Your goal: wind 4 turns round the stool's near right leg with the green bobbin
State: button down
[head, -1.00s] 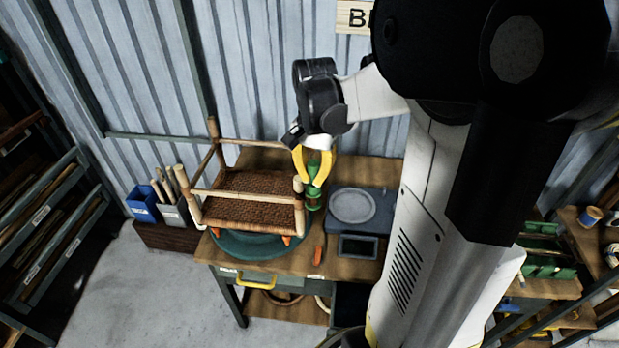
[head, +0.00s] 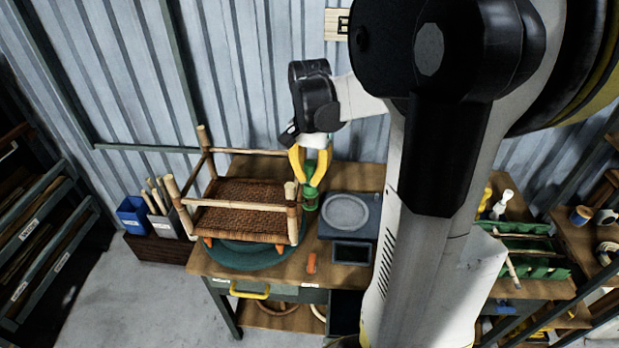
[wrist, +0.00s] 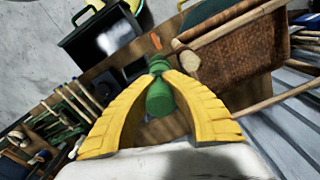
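The stool (head: 240,192), with a brown woven seat and pale rattan posts, stands on a round green turntable (head: 243,258) on the workbench. Its near right leg (head: 291,218) is at the stool's right front corner. My gripper (head: 311,178) has its yellow fingers closed round the green bobbin (head: 311,199), held upright just right of that leg with a small gap seeming to lie between. In the wrist view the bobbin (wrist: 159,98) sits between both fingertips (wrist: 160,78), and the stool (wrist: 235,52) is at upper right. Any strand or turns on the leg are too small to tell.
A grey round dish (head: 345,211) stands on a dark box right of the bobbin. A small orange object (head: 311,263) lies on the bench (head: 290,268) in front. A blue bin (head: 133,214) and a grey bin of sticks (head: 165,226) are left of the bench.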

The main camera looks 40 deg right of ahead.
jog(key=shift+r+p, duration=4.05)
jog(key=shift+r, duration=1.5)
